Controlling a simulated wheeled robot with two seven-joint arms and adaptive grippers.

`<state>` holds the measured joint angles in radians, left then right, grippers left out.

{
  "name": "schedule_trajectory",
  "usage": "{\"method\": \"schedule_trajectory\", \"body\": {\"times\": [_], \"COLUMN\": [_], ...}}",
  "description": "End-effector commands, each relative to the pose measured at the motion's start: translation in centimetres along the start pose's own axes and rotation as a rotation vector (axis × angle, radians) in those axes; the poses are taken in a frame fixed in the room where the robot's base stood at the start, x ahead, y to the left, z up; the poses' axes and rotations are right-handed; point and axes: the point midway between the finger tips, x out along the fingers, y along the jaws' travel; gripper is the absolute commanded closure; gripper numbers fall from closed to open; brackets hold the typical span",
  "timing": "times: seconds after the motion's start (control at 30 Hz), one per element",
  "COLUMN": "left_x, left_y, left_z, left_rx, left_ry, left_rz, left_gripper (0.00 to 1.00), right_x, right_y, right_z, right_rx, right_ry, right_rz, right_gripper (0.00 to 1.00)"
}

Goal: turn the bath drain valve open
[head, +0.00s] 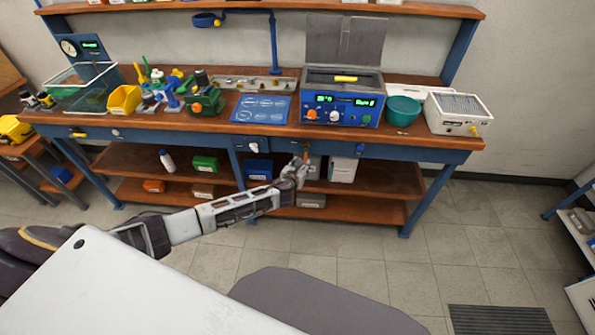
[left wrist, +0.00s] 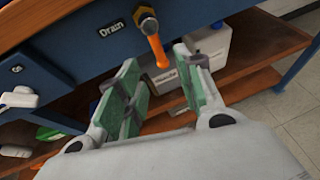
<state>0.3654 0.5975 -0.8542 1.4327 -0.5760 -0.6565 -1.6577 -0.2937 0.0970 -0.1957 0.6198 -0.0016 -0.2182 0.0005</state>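The drain valve has an orange lever (left wrist: 158,51) on a dark and brass-coloured stem (left wrist: 147,22), beside a "Drain" label (left wrist: 111,29) on the blue bench front. The lever hangs downward, slightly tilted. In the head view the lever (head: 306,157) is a small orange mark under the bench edge. My left gripper (left wrist: 159,75) is open, with green-padded fingers on either side of the lever's lower end as seen; I cannot tell if either touches it. In the head view the left gripper (head: 298,168) is at the bench front. The blue bath (head: 343,98) stands on the bench above. My right gripper is not in view.
A white box (left wrist: 195,62) stands on the shelf (left wrist: 245,88) behind the fingers. A white handle (left wrist: 18,98) sticks out from the bench front at left. A green bowl (head: 402,110) and a white unit (head: 457,113) stand right of the bath.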

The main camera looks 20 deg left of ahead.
Motion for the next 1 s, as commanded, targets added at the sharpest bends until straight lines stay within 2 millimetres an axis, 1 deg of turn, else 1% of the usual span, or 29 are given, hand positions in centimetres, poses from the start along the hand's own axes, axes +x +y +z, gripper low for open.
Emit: {"method": "schedule_trajectory", "body": {"times": [0.3, 0.5, 0.7, 1.0], "left_x": [-2.7, -3.9, -4.4, -4.5], "left_y": [0.0, 0.0, 0.0, 0.0], "left_z": [0.0, 0.0, 0.0, 0.0], "left_rx": [0.001, 0.002, 0.001, 0.001], "left_ry": [-0.001, 0.0, 0.0, 0.0], "left_rz": [-0.001, 0.0, 0.0, 0.0], "left_gripper": [0.64, 0.64, 0.64, 0.64], "right_x": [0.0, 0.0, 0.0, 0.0], "right_y": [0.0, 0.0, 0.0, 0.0], "right_z": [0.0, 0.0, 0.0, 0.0], "right_rx": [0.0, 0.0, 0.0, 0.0], "right_ry": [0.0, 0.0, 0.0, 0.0], "right_rz": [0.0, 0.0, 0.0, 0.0], "right_gripper": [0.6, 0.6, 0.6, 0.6]}}
